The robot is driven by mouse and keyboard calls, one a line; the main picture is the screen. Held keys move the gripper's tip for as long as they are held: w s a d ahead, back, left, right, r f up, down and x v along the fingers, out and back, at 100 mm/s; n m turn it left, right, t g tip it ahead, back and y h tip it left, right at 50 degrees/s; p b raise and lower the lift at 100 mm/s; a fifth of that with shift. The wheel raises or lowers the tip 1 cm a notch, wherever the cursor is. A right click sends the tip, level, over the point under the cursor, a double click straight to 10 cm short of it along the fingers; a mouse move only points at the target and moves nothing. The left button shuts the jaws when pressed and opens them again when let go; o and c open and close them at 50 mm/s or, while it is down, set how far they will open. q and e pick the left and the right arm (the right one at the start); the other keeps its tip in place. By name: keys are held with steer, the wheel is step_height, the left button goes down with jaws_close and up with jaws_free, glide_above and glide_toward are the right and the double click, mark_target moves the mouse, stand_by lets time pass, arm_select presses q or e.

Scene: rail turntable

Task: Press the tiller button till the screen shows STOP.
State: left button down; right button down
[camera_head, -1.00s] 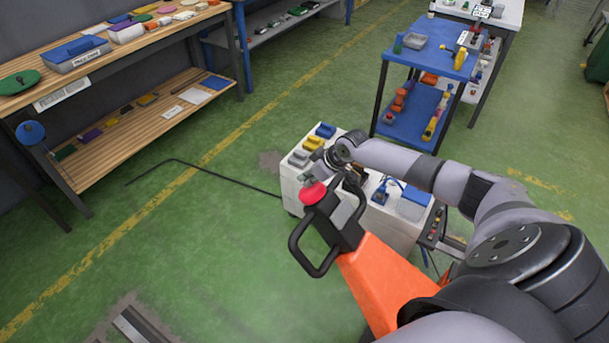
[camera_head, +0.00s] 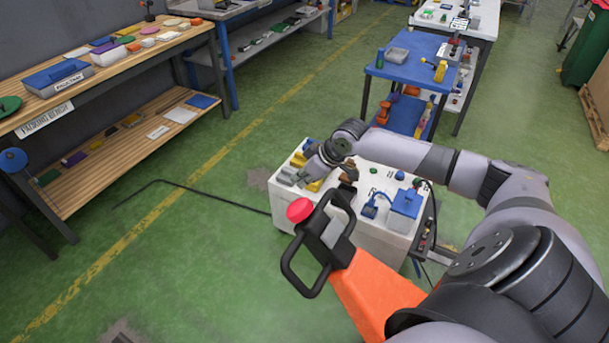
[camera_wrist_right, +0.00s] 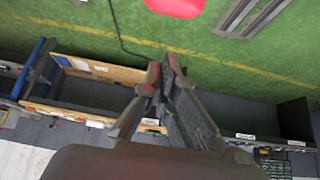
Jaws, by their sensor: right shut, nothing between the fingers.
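The red tiller button (camera_head: 299,210) sits at the top of the black tiller head, beside its loop handle (camera_head: 303,267); the orange tiller arm (camera_head: 375,295) runs down to the right. My right gripper (camera_head: 287,178) is shut and empty, beyond the button and apart from it in the head view. In the right wrist view the gripper's closed fingertips (camera_wrist_right: 165,65) show against the floor and a bench, with the red button (camera_wrist_right: 175,6) cut by the top edge. No screen reading STOP can be made out. My left gripper is not in view.
A white cabinet (camera_head: 375,232) with small coloured items on top stands just behind the tiller, under my right forearm. A blue cart (camera_head: 408,62) is farther back. A wooden packing bench (camera_head: 125,75) is at left.

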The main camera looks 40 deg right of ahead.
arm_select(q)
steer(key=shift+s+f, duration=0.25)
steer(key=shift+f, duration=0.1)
arm_select(e)
steer(key=shift+v, duration=1)
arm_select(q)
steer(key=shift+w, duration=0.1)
arm_select(e)
steer(key=shift+w+r, duration=0.1)
steer(key=shift+r, duration=0.1)
